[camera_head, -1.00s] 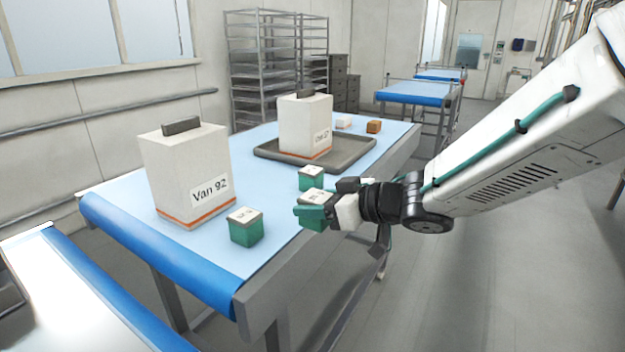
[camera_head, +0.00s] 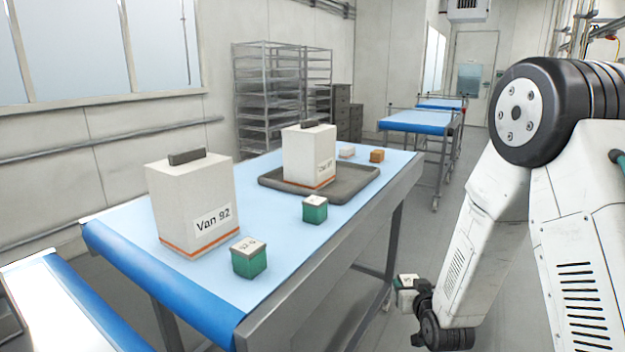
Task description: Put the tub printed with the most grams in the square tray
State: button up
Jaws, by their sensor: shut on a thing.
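My gripper (camera_head: 405,296) is low at the right, beyond the table's side, and is shut on a green tub with a pale printed lid (camera_head: 407,280). The gripper hides most of this tub. A second green tub (camera_head: 249,265) stands on the table near its front edge. A third green tub (camera_head: 315,213) stands further back, in front of the dark grey tray (camera_head: 352,194). The print on the lids is too small to read surely. The tray lies flat at the table's far part and has a white box (camera_head: 308,160) standing in it.
A tall white box labelled Van 92 (camera_head: 190,205) stands at the table's left. A small white block (camera_head: 347,152) and an orange-brown block (camera_head: 377,156) lie behind the tray. The blue-topped table (camera_head: 275,220) has bare room in its middle. Racks stand behind.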

jog(key=shift+s+d+f, duration=0.15)
jog(key=shift+d+f, duration=0.05)
jog(key=shift+f, duration=0.3)
jog(key=shift+s+d+f, duration=0.1)
jog(key=shift+d+f, duration=0.1)
jog(key=shift+f, duration=0.25)
jog(key=a+r+n+g+y, duration=0.1)
jog(key=a+r+n+y, duration=0.45)
jog(key=a+r, duration=1)
jog(key=s+a+r+n+g+y, duration=0.5)
jog(key=s+a+r, duration=0.3)
jog(key=s, duration=0.3)
jog(key=shift+s+a+n+g+y, duration=0.15)
jog(key=shift+a+n+g+y, duration=0.35)
jog(key=shift+y, duration=0.35)
